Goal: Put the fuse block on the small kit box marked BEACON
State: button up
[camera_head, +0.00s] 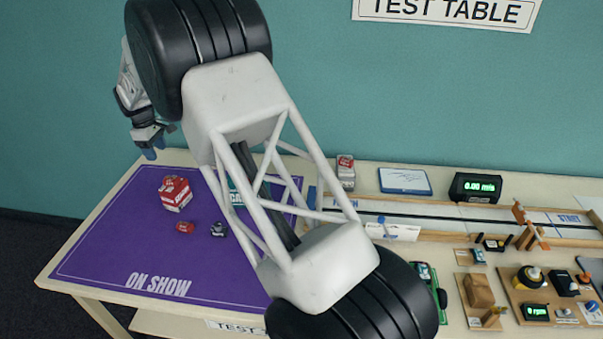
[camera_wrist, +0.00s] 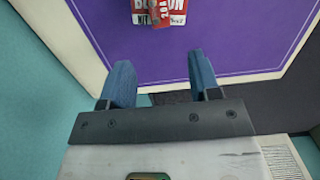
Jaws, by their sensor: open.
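The small red-and-white kit box (camera_head: 178,201) stands on the left of the purple mat. In the wrist view the box (camera_wrist: 177,14) sits at the top edge, with partly covered lettering that looks like BEACON. A red block marked 20A (camera_wrist: 158,8), apparently the fuse block, lies over the middle of its label and is cut off by the frame. The box top looks red and uneven in the head view. My gripper (camera_head: 150,146) is open and empty, up and left of the box; its two blue fingers (camera_wrist: 160,84) show apart, with nothing between them.
The purple ON SHOW mat (camera_head: 105,262) also holds a small red object (camera_head: 185,227) and a small dark object (camera_head: 219,230). My arm hides the mat's right side. A red-and-white box (camera_head: 345,172) stands at the back. Boards, parts and a display (camera_head: 475,187) fill the right.

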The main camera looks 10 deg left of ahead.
jog(key=d+r+m, duration=0.2)
jog(key=d+r, duration=0.4)
jog(key=d, duration=0.5)
jog(key=d+r+m, duration=0.2)
jog(key=d+r, duration=0.5)
jog(key=d, duration=0.4)
jog(key=s+d+r+m+t, duration=0.15)
jog(key=s+d+r, duration=0.25)
jog(key=d, duration=0.8)
jog(key=s+d+r+m+g, duration=0.1)
jog(key=s+d+r+m, duration=0.25)
jog(key=d, duration=0.85)
jog(key=s+d+r+m+t+y, duration=0.15)
jog(key=s+d+m, duration=0.35)
jog(key=s+d, duration=1.3)
jog(key=s+d+f+m, duration=0.2)
jog(key=s+d, duration=0.3)
jog(key=s, duration=0.3)
jog(key=s+d+f+m, duration=0.2)
jog(key=s+d+f, duration=0.2)
jog(key=s, duration=0.5)
jog(key=shift+d+f+t+h, duration=0.15)
jog(key=shift+d+t+h, duration=0.25)
jog(key=shift+d, duration=0.75)
